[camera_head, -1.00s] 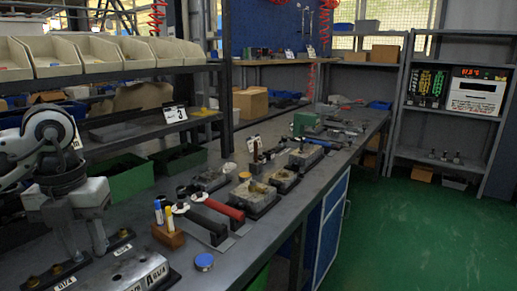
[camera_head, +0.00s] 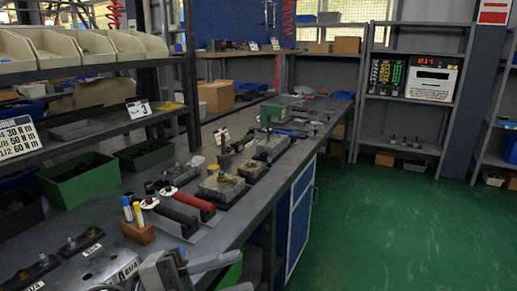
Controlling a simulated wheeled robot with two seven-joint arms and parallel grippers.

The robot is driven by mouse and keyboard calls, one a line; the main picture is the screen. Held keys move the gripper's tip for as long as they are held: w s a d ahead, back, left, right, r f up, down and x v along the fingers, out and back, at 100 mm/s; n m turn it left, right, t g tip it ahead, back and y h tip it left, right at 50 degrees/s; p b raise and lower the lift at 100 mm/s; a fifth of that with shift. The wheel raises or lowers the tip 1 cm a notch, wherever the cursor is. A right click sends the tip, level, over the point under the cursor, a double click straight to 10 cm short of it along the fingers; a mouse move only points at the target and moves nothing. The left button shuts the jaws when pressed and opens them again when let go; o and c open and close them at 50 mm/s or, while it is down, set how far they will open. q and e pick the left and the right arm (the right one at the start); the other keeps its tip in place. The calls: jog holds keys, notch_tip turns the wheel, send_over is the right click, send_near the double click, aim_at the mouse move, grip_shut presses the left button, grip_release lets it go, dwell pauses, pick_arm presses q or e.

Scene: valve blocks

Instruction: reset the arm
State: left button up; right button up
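My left gripper (camera_head: 240,273) is at the bottom edge of the head view, left of the middle. Its two grey fingers point right and stand apart with nothing seen between them. The frame edge cuts off part of it. It is in front of the workbench's (camera_head: 228,236) near edge, to the right of a valve block (camera_head: 105,262) at the bottom left. Smaller valve blocks (camera_head: 222,187) sit further back along the bench. My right gripper is not in view.
A wooden pen holder (camera_head: 138,232), red-handled tool (camera_head: 190,200) and black-handled tool (camera_head: 174,216) lie on the bench. Green bins (camera_head: 80,183) and a shelf rack (camera_head: 100,127) stand at left. The green floor (camera_head: 400,230) at right is clear.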

pick_arm(q)
jog(key=w+a+f+n+t+y, duration=0.25)
jog(key=f+n+t+y, duration=0.4)
jog(key=n, duration=0.45)
jog(key=w+a+f+n+t+y, duration=0.1)
jog(key=a+f+n+t+y, duration=0.3)
jog(key=f+n+t+y, duration=0.45)
jog(key=s+a+f+n+g+y, duration=0.2)
jog(key=s+f+n+g, duration=0.5)
jog(key=s+f, duration=0.4)
notch_tip(320, 180, down, 3)
jog(key=shift+s+a+g+y, duration=0.15)
jog(key=shift+a+g+y, duration=0.25)
jog(key=shift+a, duration=0.25)
jog(key=shift+n, duration=0.25)
